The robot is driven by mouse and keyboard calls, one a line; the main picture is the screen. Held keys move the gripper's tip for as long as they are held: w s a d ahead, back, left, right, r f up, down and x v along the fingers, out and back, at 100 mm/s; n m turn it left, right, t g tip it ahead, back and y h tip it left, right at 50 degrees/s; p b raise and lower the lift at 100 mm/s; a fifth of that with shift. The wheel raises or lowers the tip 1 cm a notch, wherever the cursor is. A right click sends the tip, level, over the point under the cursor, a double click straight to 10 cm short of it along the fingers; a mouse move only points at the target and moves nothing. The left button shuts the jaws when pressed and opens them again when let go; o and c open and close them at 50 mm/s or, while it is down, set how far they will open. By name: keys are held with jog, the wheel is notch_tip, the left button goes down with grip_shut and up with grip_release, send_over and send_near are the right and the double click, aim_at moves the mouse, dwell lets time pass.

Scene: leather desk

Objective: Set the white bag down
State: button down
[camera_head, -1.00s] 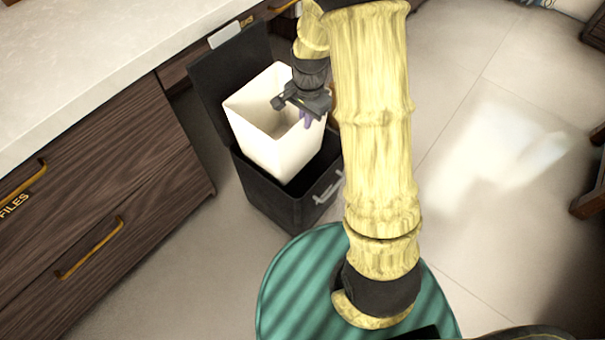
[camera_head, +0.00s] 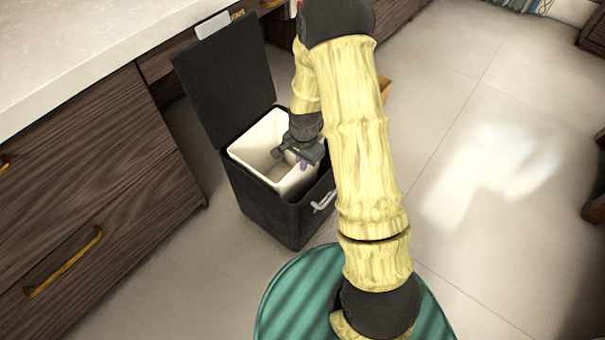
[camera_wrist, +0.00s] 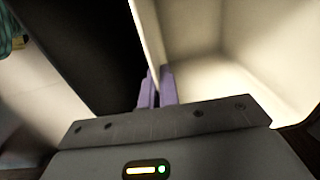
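The white bag (camera_head: 258,143), an open-topped square liner, sits upright, mostly down inside the black box (camera_head: 258,212), with its rim near the top of the box. My gripper (camera_head: 303,163) is at the bag's right side. In the wrist view its purple fingers (camera_wrist: 156,88) are closed together on the bag's thin wall (camera_wrist: 149,38), one on each side. The bag's base is hidden inside the box.
The box's dark lid (camera_head: 222,80) stands open at the back left. A wooden drawer cabinet (camera_head: 95,205) with a pale top (camera_head: 75,50) is on the left. Tiled floor (camera_head: 455,120) lies clear to the right.

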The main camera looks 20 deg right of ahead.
aim_at(302, 173)
jog(key=shift+f+b, duration=1.05)
jog(key=shift+f, duration=0.95)
jog(key=shift+f, duration=0.6)
jog(key=c, duration=1.6)
grip_release()
jog(key=shift+c, duration=0.2)
jog(key=shift+r, duration=0.1)
